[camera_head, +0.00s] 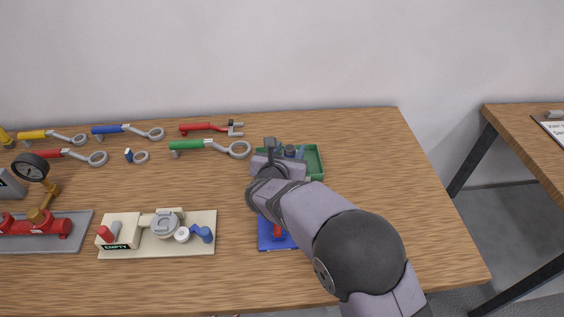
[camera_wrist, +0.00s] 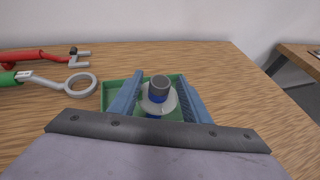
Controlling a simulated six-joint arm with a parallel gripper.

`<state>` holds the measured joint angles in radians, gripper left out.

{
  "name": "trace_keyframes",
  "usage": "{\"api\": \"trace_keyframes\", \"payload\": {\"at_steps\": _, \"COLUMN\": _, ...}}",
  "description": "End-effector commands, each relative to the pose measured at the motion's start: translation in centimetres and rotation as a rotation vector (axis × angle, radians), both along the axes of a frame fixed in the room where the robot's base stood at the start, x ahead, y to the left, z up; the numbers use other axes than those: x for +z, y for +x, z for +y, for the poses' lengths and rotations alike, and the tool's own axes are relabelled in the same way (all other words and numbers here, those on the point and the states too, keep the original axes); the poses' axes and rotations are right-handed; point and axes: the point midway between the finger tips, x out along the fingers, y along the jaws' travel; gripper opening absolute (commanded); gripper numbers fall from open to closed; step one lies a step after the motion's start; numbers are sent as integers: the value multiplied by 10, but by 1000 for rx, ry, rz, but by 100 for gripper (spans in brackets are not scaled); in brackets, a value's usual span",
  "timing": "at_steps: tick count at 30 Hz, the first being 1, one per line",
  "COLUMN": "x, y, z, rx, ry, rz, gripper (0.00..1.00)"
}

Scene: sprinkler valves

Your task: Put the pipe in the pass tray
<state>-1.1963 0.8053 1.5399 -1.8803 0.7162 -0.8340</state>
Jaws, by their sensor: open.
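A short pipe-like piece (camera_wrist: 158,90) with a dark grey round top, a pale flange and blue below shows in the wrist view, at the green tray (camera_wrist: 108,98). My gripper (camera_wrist: 160,80) is open, with one blue-grey finger on each side of the piece. I cannot tell whether the fingers touch it, or whether it rests on the tray floor. In the head view my gripper (camera_head: 290,150) is over the green tray (camera_head: 317,163), which my wrist partly hides. No label shows on the tray.
A blue tray (camera_head: 265,240) with a red part lies under my arm. A beige board (camera_head: 145,246) marked EMPTY holds a valve assembly. Several coloured-handle wrenches (camera_head: 205,146) lie at the back left. A red pipe assembly (camera_head: 30,226) is at the left. The table's right side is clear.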

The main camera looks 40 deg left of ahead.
Motion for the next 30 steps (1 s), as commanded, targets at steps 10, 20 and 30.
{"api": "trace_keyframes", "payload": {"at_steps": 10, "x": 22, "y": -50, "z": -23, "rx": 3, "ry": 3, "rz": -1, "gripper": 43}}
{"api": "trace_keyframes", "payload": {"at_steps": 20, "x": 38, "y": -83, "z": -40, "rx": 1, "ry": 2, "rz": -1, "gripper": 43}}
{"api": "trace_keyframes", "payload": {"at_steps": 30, "x": 40, "y": -87, "z": -43, "rx": -3, "ry": 1, "rz": 0, "gripper": 43}}
